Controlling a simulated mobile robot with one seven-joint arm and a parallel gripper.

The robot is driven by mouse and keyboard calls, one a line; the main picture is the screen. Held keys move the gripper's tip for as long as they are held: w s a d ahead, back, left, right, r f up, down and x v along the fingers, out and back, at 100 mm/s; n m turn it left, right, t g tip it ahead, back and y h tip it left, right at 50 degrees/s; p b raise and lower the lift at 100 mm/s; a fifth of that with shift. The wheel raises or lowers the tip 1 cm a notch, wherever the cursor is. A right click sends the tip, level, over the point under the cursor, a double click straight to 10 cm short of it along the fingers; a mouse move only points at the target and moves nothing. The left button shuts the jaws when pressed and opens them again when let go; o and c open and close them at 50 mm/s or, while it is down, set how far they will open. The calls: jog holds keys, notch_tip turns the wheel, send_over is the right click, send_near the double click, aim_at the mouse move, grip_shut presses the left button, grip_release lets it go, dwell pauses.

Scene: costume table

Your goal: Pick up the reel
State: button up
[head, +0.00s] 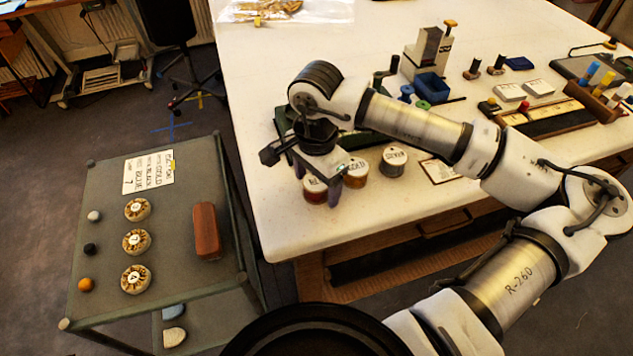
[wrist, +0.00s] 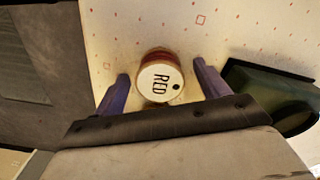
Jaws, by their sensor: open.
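A reel with a white top marked RED (head: 314,190) stands upright near the front edge of the white table. It also shows in the wrist view (wrist: 160,82), in the gap between the two fingers. Two more reels, one amber-brown (head: 355,172) and one dark (head: 394,161), stand in a row to its right. My gripper (head: 322,172) is open and points down over the RED reel; it also shows in the wrist view (wrist: 161,74), one purple finger on each side of the reel. I see no finger touching it. In the head view the gripper partly hides this reel.
A dark green thing (wrist: 270,97) lies close to the right finger. A grey cart (head: 100,245) at the left holds round labelled pieces, small balls, a sign and a brown block (head: 206,231). Small boxes and tools fill the table's right side. The table's front strip is clear.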

jog(key=shift+c, duration=0.4)
jog(key=c, duration=1)
jog(key=shift+r, duration=0.15)
